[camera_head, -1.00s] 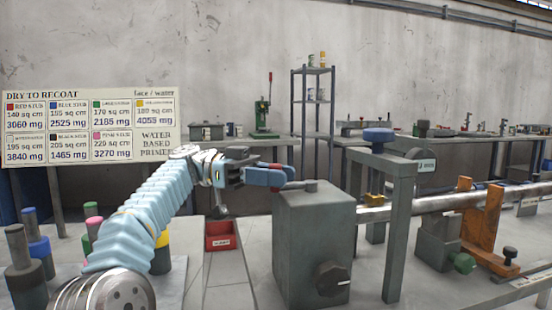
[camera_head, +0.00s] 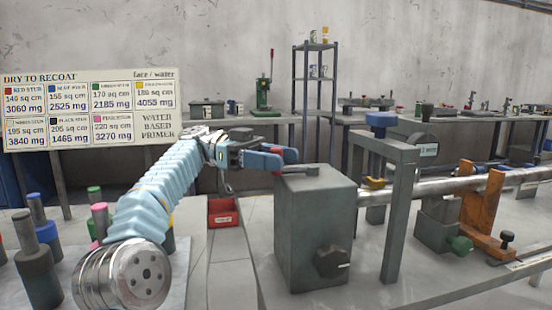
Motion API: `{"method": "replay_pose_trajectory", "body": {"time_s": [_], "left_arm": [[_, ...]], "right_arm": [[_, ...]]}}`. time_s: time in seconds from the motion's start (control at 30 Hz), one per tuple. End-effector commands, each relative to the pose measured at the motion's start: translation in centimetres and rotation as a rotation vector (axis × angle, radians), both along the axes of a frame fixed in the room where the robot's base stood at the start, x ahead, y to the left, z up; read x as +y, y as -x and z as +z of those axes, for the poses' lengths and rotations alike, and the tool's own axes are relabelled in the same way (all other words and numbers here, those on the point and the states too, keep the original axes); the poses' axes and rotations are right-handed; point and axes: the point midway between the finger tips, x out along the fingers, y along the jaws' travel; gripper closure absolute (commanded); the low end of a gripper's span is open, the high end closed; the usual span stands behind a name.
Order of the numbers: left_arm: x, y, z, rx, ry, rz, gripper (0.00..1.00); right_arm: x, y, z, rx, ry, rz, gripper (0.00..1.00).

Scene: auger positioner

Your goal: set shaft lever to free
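A grey metal box (camera_head: 314,225) stands on the bench, with a black knob (camera_head: 332,262) on its front. My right gripper is not in view.
An orange support (camera_head: 483,212) holds the shaft farther right. A red bin (camera_head: 223,212) lies left of the box. Several coloured studs stand at left.

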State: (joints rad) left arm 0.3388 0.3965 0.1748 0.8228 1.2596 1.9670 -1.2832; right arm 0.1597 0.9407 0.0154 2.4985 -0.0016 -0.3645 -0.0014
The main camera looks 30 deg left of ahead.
Motion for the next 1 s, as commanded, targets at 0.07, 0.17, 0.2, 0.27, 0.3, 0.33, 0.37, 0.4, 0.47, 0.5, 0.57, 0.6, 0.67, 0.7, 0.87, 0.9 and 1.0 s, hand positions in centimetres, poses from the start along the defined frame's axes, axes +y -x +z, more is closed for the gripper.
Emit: {"method": "replay_pose_trajectory", "body": {"time_s": [0.07, 0.17, 0.2, 0.27, 0.3, 0.33, 0.37, 0.4, 0.47, 0.5, 0.57, 0.6, 0.67, 0.7, 0.87, 0.9, 1.0], "left_arm": [[0.0, 0.0, 0.0, 0.001, 0.0, -0.001, 0.52], [0.0, 0.0, -0.1, 0.001, -0.001, -0.001, 0.52], [0.0, 0.0, 0.0, 0.001, -0.001, -0.001, 0.52], [0.0, 0.0, 0.3, 0.001, -0.001, -0.002, 0.52], [0.0, 0.0, 0.7, 0.0, -0.001, -0.002, 0.52], [0.0, 0.0, 1.1, -0.001, -0.001, -0.002, 0.52], [0.0, 0.0, 1.6, -0.001, 0.0, -0.002, 0.52], [0.0, 0.0, 2.4, -0.003, 0.0, -0.001, 0.52], [0.0, -0.1, 3.9, -0.004, 0.001, -0.001, 0.52], [-0.4, 0.7, 4.1, -0.005, 0.0, -0.001, 0.52], [-0.9, 1.8, 5.3, -0.004, -0.001, -0.001, 0.52], [-1.3, 2.4, 6.3, -0.005, 0.0, -0.001, 0.52], [-1.8, 3.4, 7.6, -0.005, -0.001, -0.001, 0.52], [-2.1, 4.0, 8.5, -0.004, -0.001, -0.002, 0.52], [-4.0, 7.5, 10.1, -0.003, -0.002, -0.001, 0.52], [-4.4, 8.3, 10.5, -0.003, -0.002, -0.001, 0.52], [-5.3, 10.0, 11.5, -0.002, -0.002, -0.001, 0.52]], "right_arm": [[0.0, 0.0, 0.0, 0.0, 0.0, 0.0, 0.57], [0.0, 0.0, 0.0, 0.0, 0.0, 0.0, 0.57], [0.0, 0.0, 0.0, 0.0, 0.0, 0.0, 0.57], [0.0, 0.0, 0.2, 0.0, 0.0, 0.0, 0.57], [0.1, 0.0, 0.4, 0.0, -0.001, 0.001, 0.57], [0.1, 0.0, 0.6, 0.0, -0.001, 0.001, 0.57], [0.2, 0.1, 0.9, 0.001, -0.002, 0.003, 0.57], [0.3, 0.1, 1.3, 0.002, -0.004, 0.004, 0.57], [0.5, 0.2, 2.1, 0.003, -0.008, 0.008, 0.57], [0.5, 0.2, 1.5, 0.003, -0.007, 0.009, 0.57], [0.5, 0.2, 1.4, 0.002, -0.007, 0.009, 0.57], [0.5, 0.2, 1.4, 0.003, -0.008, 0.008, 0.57], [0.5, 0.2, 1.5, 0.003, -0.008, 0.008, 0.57], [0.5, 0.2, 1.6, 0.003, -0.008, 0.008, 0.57], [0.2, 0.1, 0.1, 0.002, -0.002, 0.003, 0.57], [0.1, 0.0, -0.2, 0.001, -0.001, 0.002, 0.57], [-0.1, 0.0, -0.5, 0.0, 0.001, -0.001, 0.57]]}}
